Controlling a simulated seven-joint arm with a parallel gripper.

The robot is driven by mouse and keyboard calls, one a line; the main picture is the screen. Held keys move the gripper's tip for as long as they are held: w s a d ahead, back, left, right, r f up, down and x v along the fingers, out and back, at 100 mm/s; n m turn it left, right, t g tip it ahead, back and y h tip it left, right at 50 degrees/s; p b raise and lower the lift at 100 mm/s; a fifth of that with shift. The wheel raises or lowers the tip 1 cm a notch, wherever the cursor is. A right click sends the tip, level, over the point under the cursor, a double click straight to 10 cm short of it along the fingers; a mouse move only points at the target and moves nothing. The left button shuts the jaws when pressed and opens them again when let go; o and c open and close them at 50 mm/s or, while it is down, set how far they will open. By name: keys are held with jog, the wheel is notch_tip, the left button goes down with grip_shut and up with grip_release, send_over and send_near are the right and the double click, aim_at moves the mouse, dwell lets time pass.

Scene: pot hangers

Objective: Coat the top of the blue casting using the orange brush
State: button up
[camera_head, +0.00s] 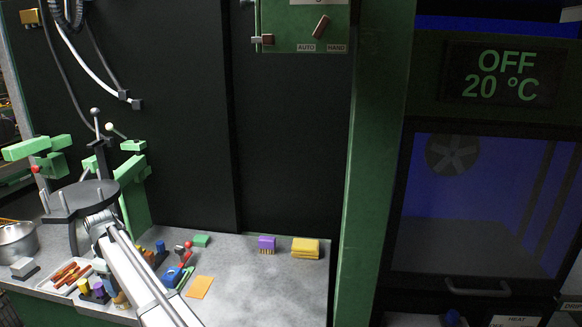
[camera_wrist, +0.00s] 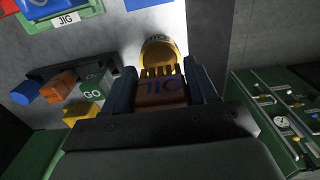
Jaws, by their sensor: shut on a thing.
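My gripper (camera_wrist: 163,84) is shut on the orange brush (camera_wrist: 160,93), a block with upside-down lettering that looks like "OIL". Its bristles point away from my gripper, over or at a round yellow-gold vessel (camera_wrist: 158,50); I cannot tell whether they touch what is inside. The vessel's lower part is hidden behind the brush. A blue piece (camera_wrist: 42,3), probably the blue casting, is cut off at the top left of the wrist view, at the green holder marked JIG (camera_wrist: 66,20). In the head view a blue piece (camera_head: 172,277) lies beside red-knobbed levers.
A dark rack in the wrist view holds a blue part (camera_wrist: 27,92), an orange block (camera_wrist: 57,87) and a green block marked GO (camera_wrist: 92,89). In the head view, a purple brush (camera_head: 266,243), yellow cloths (camera_head: 305,247) and an orange sheet (camera_head: 200,287) lie on the grey bench, clear at centre right.

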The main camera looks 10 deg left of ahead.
jog(key=shift+w+f, duration=0.2)
jog(key=shift+f, duration=0.3)
jog(key=shift+w+f, duration=0.2)
jog(key=shift+f, duration=0.3)
jog(key=shift+d+f, duration=0.15)
jog(key=shift+f, duration=0.15)
jog(key=shift+s+d+f, duration=0.1)
jog(key=shift+s+d, duration=0.05)
jog(key=shift+d, duration=0.2)
jog(key=s+d+r+m, duration=0.2)
jog(key=d+r+m, duration=0.1)
jog(key=d, duration=0.8)
jog(key=s+d+r+m, duration=0.3)
jog(key=d+m, duration=0.1)
jog(key=d, duration=0.8)
jog(key=s+d+r+m, duration=0.2)
jog(key=d+m, duration=0.1)
jog(key=d, duration=0.8)
jog(key=w+a+f+m, duration=0.1)
jog(key=w+a+m, duration=0.3)
jog(key=w+a, duration=0.4)
jog(key=w+a+f+m, duration=0.2)
jog(key=w+a+m, duration=0.2)
jog(key=w+a, duration=0.5)
jog(key=a, duration=0.5)
jog(key=shift+a, duration=0.25)
